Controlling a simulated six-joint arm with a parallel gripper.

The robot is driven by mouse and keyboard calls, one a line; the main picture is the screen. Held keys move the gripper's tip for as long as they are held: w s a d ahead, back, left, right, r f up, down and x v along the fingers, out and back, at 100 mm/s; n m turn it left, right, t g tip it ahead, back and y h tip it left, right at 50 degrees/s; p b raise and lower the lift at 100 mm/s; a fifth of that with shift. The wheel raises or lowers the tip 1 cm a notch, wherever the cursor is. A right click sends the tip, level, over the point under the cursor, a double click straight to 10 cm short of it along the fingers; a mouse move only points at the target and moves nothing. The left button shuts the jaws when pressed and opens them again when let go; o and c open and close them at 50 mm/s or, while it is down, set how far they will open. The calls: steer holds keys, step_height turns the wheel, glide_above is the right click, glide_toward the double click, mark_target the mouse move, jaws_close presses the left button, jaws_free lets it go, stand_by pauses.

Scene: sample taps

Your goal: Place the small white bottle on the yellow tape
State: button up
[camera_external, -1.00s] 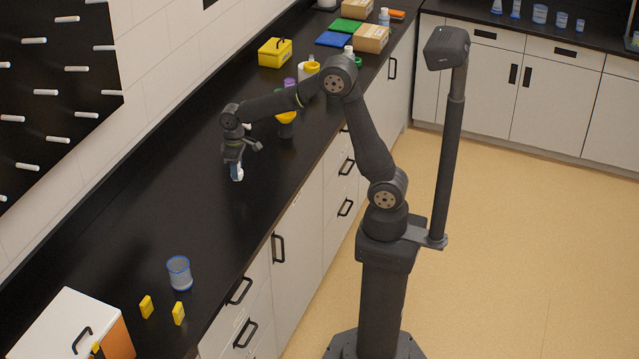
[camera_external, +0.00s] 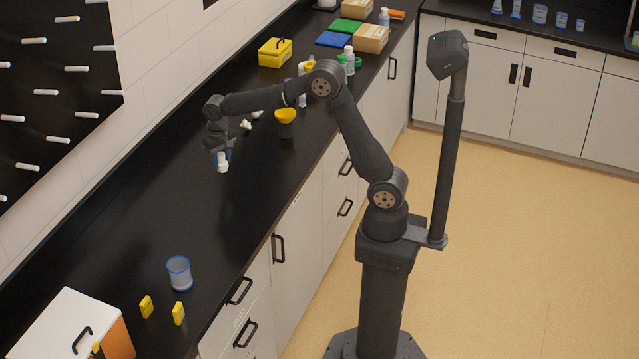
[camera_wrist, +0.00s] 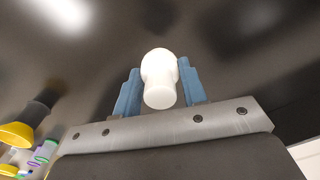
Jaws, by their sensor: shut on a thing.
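The small white bottle (camera_external: 222,165) is held between the blue fingers of my gripper (camera_external: 220,154), above the black counter. In the wrist view the bottle (camera_wrist: 160,78) sits between the two fingertips (camera_wrist: 161,92), its rounded white end facing the camera. What looks like the yellow tape (camera_external: 308,66) is a ring farther back on the counter, partly hidden behind my arm. My gripper is well to the left of it and nearer the camera. A yellow ring (camera_wrist: 8,170) also shows at the lower left edge of the wrist view.
A yellow funnel-like piece on a dark stand (camera_external: 286,118) stands between my gripper and the rings. Small white items (camera_external: 246,124) lie near my forearm. A green ring (camera_external: 355,62) and white bottles (camera_external: 349,56) are farther back.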

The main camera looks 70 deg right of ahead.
glide_above(210, 197)
step_height(210, 197, down, 4)
steer(key=shift+w+d+f, duration=0.1)
steer(key=shift+d, duration=0.05)
steer(key=shift+f, duration=2.05)
steer(key=shift+f, duration=0.2)
steer(key=o, duration=1)
steer(key=shift+c, duration=0.2)
steer(key=shift+r, duration=0.1)
step_height(210, 197, up, 11)
steer(key=shift+r, duration=0.6)
steer(key=shift+c, duration=1.2)
